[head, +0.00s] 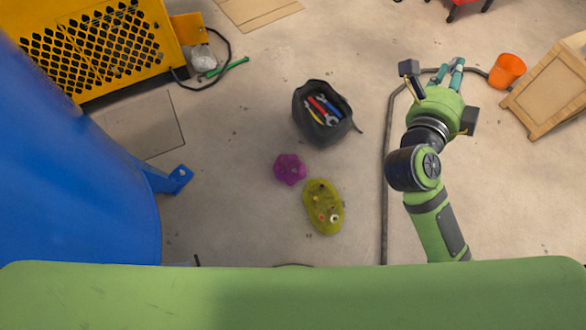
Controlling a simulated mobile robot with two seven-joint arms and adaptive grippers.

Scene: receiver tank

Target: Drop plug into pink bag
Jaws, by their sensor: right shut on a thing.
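My right gripper (451,67) is at the upper right, reaching up the picture above the floor. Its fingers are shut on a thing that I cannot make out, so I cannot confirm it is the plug. A small magenta, lobed thing (290,169) lies on the floor near the middle, well to the left of and below the gripper; it is the only pinkish thing that could be the pink bag. I see no opening in it from here. My left gripper is not in view.
A black bag (309,131) with several tools and a yellow-green tray (313,199) with small parts are near the magenta thing. A dark hose (385,180) runs along the floor. An orange bucket (507,70) and a wooden crate (550,90) stand right; a blue tank (70,170) fills the left.

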